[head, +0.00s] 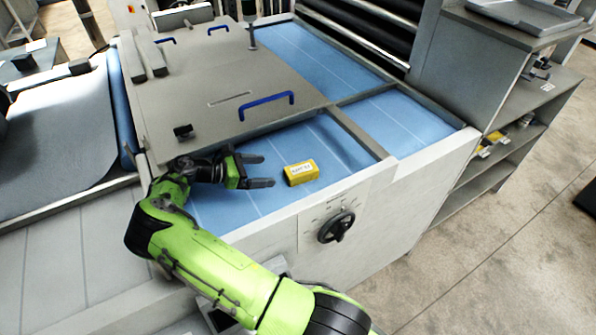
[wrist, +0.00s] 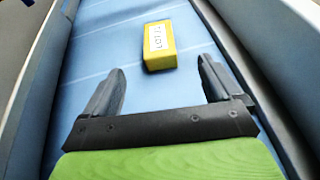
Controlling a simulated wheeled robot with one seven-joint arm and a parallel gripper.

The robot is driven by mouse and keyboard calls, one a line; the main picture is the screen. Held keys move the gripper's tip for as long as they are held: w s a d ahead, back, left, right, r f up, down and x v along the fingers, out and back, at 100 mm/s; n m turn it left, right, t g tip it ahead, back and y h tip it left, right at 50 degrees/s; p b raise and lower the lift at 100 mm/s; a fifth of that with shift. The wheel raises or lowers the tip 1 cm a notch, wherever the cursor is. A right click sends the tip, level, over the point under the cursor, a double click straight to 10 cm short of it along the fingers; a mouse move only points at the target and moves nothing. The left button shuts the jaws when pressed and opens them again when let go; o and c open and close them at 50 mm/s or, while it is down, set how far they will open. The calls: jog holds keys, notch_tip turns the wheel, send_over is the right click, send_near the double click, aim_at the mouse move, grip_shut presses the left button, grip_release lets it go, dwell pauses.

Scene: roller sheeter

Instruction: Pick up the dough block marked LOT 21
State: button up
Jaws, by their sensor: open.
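The dough block (head: 301,173) is a small yellow block with a white label on top. It lies on the blue belt (head: 235,205) near the front of the machine. The label print is too small to read surely in the head view; in the wrist view the block (wrist: 159,46) shows dark letters that look like LOT and a number. My gripper (head: 268,171) is open and empty, just left of the block, with its fingers pointing toward it. In the wrist view the block lies beyond the fingertips of my gripper (wrist: 160,72), roughly between their lines and apart from both.
A grey cover plate (head: 210,75) with blue handles (head: 266,103) lies behind the gripper. A grey crossbar (head: 357,130) borders the belt on the right. Shelves (head: 500,160) stand at right.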

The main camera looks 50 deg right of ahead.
aim_at(295, 171)
jog(key=b+x, duration=0.2)
jog(key=x, duration=0.2)
jog(key=f+b+x, duration=0.1)
jog(key=b+x, duration=0.1)
jog(key=x, duration=0.2)
jog(key=shift+w+a, duration=0.15)
jog(key=shift+w, duration=0.1)
jog(key=b+x, duration=0.4)
jog(key=shift+s+d+f, duration=0.15)
jog(key=shift+d+f, duration=0.1)
jog(key=shift+d, duration=0.05)
jog(key=shift+s+d, duration=0.1)
jog(key=shift+d, duration=0.25)
jog(key=shift+r, duration=0.15)
